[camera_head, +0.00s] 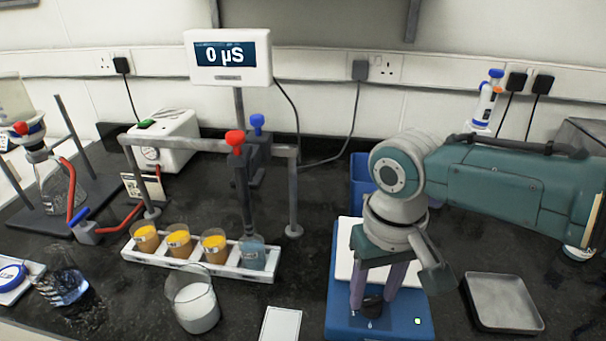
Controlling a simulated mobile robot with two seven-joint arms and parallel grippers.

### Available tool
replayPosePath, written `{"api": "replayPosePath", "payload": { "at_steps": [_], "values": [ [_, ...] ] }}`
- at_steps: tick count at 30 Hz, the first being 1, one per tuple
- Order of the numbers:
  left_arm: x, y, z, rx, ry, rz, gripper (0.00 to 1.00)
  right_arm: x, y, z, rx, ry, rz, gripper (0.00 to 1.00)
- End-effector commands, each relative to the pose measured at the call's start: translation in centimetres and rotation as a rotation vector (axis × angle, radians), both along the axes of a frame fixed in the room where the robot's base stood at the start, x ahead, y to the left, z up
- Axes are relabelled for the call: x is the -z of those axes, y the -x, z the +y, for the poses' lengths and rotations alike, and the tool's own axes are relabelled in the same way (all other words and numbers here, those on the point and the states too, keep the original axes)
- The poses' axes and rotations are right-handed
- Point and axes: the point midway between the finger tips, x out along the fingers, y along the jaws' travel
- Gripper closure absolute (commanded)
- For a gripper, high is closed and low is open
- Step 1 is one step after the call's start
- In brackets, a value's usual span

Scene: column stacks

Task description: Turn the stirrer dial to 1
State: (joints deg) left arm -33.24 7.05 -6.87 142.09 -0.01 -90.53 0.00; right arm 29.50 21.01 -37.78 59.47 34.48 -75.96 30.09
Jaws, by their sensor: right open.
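The stirrer (345,326) is a blue box with a white top plate (346,247) at the lower right of centre. Its black dial (373,308) is on the front, with a small light mark below it. A green light shows to the dial's right. My right gripper (374,300) points down over the stirrer's front with its two purple fingers apart, one on each side of the dial. I cannot tell whether the fingers touch it. The gripper and wrist hide much of the plate and any scale around the dial. My left gripper is out of view.
A grey metal tray (503,302) lies right of the stirrer. A beaker (193,300) of whitish liquid and a white card (281,325) are to its left. A white rack (204,262) of cups stands behind, under a meter reading 0 µS (228,57).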

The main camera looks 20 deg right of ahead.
Motion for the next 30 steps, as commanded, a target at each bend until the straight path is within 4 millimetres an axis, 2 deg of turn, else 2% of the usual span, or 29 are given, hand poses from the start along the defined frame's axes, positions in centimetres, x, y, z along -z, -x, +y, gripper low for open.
{"api": "replayPosePath", "payload": {
  "at_steps": [1, 6, 12, 18, 30],
  "values": [
    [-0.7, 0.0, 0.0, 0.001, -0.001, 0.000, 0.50, -1.3, -0.1, -0.1, -0.001, 0.001, -0.004, 0.49],
    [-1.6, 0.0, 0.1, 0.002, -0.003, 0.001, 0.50, -4.8, 0.0, -0.1, 0.000, 0.001, -0.004, 0.49],
    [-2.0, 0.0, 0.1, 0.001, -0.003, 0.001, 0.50, -7.8, 0.0, 0.0, 0.001, 0.000, -0.003, 0.49],
    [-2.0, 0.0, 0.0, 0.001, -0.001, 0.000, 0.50, -8.7, 0.0, 0.0, 0.001, 0.001, 0.000, 0.49],
    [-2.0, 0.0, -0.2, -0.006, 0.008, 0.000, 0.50, -8.6, 0.0, 0.0, 0.000, 0.000, -0.001, 0.49]
  ]
}}
